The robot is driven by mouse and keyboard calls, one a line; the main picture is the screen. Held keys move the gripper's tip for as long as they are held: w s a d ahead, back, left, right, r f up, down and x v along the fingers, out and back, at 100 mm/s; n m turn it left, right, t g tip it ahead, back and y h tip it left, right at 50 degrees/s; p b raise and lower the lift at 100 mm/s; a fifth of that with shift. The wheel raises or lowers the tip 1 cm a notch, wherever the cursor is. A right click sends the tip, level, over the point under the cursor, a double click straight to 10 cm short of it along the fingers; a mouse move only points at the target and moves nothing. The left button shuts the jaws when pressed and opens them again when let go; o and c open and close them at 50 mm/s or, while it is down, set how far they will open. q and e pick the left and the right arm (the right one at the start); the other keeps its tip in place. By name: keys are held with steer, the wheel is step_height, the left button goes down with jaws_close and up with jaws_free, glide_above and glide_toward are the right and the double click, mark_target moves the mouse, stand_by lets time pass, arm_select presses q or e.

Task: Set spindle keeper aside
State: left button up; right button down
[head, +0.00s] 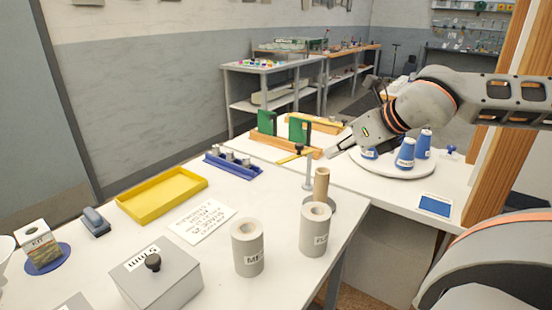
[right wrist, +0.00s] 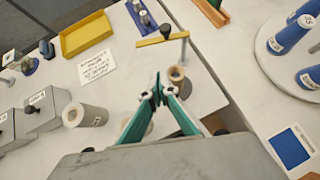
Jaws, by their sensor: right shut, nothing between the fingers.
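The likely spindle keeper is a yellow bar with a black knob (head: 290,158), reaching left from a thin grey post (head: 308,174). In the right wrist view the yellow bar (right wrist: 152,42) lies beyond my fingertips. A tan hollow cylinder (head: 321,185) stands upright on a dark round base beside the post; its top (right wrist: 177,73) shows just right of my fingers. My right gripper (head: 330,151) is shut and empty, right of the bar in the head view. Its fingertips (right wrist: 157,86) are together in the wrist view, apart from the bar. My left gripper is out of view.
A yellow tray (head: 158,208), blue rack (head: 232,167), lettered card (head: 203,221) and two grey rolls (head: 247,266) are on the near table. Blue cones (head: 406,154) stand on a white turntable (head: 388,174) at right.

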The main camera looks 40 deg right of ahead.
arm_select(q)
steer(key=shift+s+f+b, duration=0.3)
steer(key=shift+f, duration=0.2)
arm_select(e)
steer(key=w+r+x, duration=0.1)
steer(key=r+x, duration=0.1)
steer(key=x, duration=1)
steer(key=shift+w+f, duration=0.3)
steer(key=shift+w, duration=0.35)
steer(key=shift+d, duration=0.1)
